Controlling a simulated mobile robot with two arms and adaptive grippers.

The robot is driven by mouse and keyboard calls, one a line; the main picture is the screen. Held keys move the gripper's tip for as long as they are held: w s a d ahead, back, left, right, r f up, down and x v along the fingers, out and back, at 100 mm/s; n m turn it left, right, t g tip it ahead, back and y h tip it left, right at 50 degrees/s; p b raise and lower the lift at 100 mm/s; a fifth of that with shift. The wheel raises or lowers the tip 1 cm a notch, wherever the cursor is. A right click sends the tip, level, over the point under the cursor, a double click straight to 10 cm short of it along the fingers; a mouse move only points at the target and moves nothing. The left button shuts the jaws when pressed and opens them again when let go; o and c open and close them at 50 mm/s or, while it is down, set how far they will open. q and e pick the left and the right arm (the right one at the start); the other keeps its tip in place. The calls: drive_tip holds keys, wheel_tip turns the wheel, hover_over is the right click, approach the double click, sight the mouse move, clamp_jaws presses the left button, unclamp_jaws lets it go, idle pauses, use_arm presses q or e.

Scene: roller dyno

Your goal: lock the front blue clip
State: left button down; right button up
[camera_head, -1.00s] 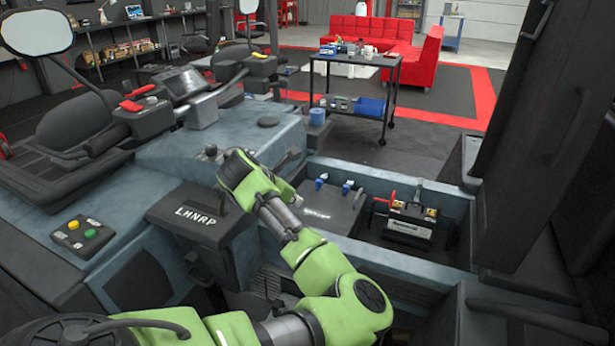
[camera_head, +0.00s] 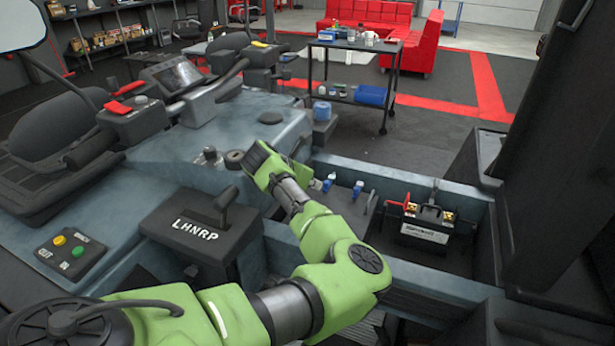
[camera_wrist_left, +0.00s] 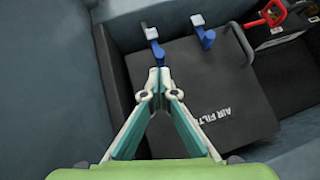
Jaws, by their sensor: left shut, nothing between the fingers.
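Two blue clips stand at the edge of the black air filter box (camera_wrist_left: 235,110), which lies in a grey recess. One blue clip (camera_wrist_left: 155,47) is just beyond my left fingertips in the left wrist view. The other blue clip (camera_wrist_left: 205,36) is to its right. In the head view they are the left clip (camera_head: 329,182) and the right clip (camera_head: 358,189). My left gripper (camera_wrist_left: 160,78) is shut and empty, its tips close to the left clip; contact cannot be told. In the head view my left arm hides the gripper and much of the box. My right gripper is not in view.
A battery (camera_head: 425,228) with a red clamp (camera_head: 397,203) sits right of the box. The recess wall (camera_wrist_left: 90,25) runs along the left in the wrist view. A lever console marked LHNRP (camera_head: 200,232) stands left of my arm. A tool cart (camera_head: 352,75) is behind.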

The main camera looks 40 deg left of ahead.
sight(325, 182)
use_arm(q)
drive_tip(key=shift+x, duration=1.45)
drive_tip(key=shift+w+a+r+p, duration=0.1)
drive_tip(key=shift+w+r+p, duration=0.2)
drive_tip(key=shift+w+p, duration=0.5)
drive_tip(key=shift+w, duration=0.1)
